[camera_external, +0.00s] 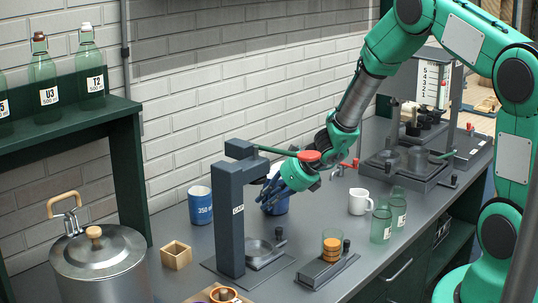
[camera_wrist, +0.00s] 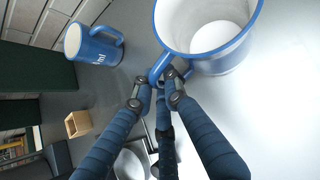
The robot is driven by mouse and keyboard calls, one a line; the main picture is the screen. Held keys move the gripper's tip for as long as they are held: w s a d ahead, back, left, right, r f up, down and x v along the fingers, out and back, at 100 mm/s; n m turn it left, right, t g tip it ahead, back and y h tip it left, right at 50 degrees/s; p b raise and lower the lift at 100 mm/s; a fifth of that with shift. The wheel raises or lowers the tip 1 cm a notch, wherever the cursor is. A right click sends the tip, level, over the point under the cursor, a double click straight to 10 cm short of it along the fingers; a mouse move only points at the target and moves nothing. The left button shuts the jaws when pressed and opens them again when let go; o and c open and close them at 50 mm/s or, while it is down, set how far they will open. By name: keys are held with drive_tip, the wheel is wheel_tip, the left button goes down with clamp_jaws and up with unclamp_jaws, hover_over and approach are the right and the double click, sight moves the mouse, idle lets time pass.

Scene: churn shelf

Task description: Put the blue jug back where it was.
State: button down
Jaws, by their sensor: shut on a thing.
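A blue jug with a white inside (camera_wrist: 208,58) fills the top of the wrist view, its mouth towards the camera. My gripper (camera_wrist: 168,78) is shut on its handle. In the external view my gripper (camera_external: 272,194) is behind the grey press, and the held jug (camera_external: 279,205) shows partly beside the fingers. Whether its base touches the counter I cannot tell. A second blue jug, marked 350 (camera_external: 200,206), stands upright on the counter to the left, near the wall. It also shows in the wrist view (camera_wrist: 93,45), apart from the fingers.
The upright grey press (camera_external: 230,220) stands in front of my gripper. A wooden box (camera_external: 176,255) and a metal churn (camera_external: 98,262) are to the left.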

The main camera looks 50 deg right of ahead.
drive_tip(key=c, duration=1.8)
unclamp_jaws()
drive_tip(key=shift+o, duration=0.2)
drive_tip(key=shift+r, duration=0.1)
drive_tip(key=shift+s+d+r, duration=0.1)
drive_tip(key=shift+s+r, duration=0.15)
drive_tip(key=shift+r, duration=0.15)
drive_tip(key=p+v, duration=0.1)
drive_tip(key=v, duration=1)
drive_tip(key=shift+p, duration=0.4)
